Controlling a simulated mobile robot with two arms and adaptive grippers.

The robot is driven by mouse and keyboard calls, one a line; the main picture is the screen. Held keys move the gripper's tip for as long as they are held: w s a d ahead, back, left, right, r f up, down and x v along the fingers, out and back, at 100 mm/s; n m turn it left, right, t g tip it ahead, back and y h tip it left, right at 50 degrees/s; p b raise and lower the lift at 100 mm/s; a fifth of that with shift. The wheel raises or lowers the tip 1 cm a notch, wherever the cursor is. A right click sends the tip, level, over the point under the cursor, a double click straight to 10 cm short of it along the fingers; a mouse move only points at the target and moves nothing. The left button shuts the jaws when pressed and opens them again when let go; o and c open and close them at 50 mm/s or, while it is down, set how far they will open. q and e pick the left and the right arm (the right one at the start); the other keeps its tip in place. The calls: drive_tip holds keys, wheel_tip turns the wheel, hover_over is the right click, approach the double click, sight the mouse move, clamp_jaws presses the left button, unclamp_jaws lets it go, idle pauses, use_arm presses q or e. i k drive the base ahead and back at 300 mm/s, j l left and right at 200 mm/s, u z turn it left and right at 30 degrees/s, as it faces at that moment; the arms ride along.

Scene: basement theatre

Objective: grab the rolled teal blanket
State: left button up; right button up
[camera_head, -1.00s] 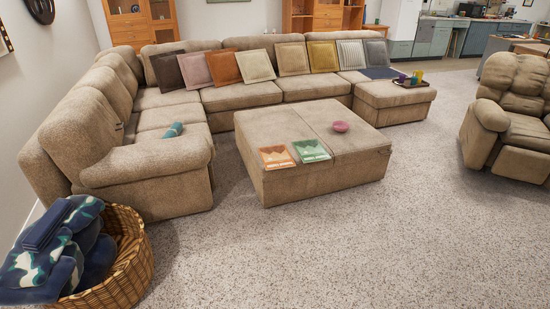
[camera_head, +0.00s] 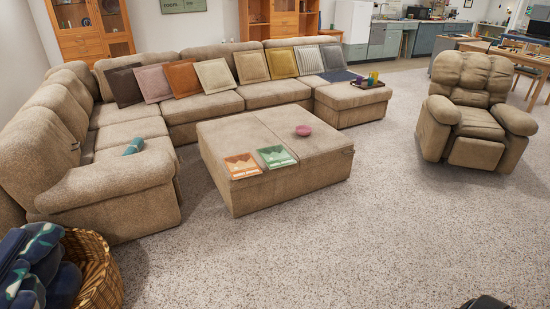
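The rolled teal blanket (camera_head: 133,146) is a small teal cylinder. It lies on the seat of the beige sectional sofa (camera_head: 203,103), on the left wing just behind the near armrest (camera_head: 105,184). My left gripper is not in view. A small dark part, likely of my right arm or gripper, just enters at the bottom right edge; no fingers can be made out. It is far from the blanket.
A wicker basket (camera_head: 105,276) with dark blue patterned blankets (camera_head: 32,262) stands at the lower left. A recliner (camera_head: 475,110) is at right. The carpet (camera_head: 300,255) in front is clear.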

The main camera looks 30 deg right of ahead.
sight(136, 146)
drive_tip(key=u, duration=0.3)
drive_tip(key=i+l+u, duration=0.25)
drive_tip(key=u, duration=0.15)
drive_tip(key=i+l+u, duration=0.4)
